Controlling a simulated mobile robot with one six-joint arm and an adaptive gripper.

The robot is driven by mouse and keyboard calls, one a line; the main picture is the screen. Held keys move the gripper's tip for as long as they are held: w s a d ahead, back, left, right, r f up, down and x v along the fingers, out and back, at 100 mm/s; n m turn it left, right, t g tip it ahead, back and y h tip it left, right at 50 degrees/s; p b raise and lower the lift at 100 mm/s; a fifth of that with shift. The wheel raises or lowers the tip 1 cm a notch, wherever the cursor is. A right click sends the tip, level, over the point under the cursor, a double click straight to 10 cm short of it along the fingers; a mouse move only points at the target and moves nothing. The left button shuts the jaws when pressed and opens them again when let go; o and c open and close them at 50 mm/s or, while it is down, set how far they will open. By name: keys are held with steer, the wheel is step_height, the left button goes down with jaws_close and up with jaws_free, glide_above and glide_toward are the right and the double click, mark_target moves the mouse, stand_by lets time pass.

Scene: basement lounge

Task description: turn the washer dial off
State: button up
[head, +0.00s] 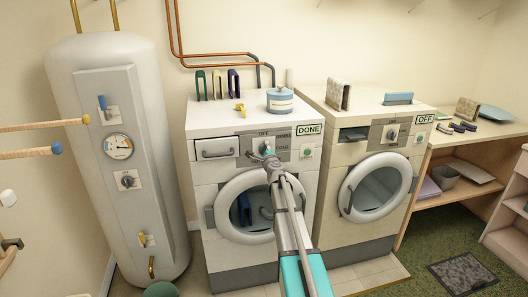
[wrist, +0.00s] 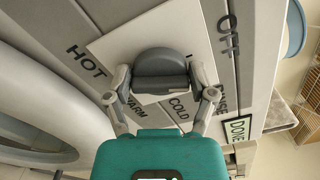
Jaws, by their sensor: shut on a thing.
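The left washer (head: 208,185) is white with a round door and a small sign (head: 309,129) reading DONE. Its dial (wrist: 160,62) is a dark grey knob on a light plate, ringed by the words HOT, WARM, COLD and OFF in the wrist view. In the head view the dial is mostly hidden behind my gripper (head: 268,158). My gripper (wrist: 162,85) is shut on the dial, one finger on each side of its grip bar. Which word the dial points to I cannot tell.
A second machine (head: 340,160) with an OFF sign (head: 425,119) stands to the right. A blue and white tin (head: 280,101) and several upright coloured items stand on the left washer. A tall white tank (head: 105,200) is at left. A low wooden shelf (head: 450,150) is at right.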

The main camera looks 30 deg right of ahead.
steer(key=n, duration=0.4)
steer(key=shift+w+f+n, duration=0.1)
steer(key=shift+n, duration=0.2)
stand_by(0.4)
steer(key=o, duration=1.1)
steer(key=shift+c, duration=0.2)
steer(key=v, duration=1.2)
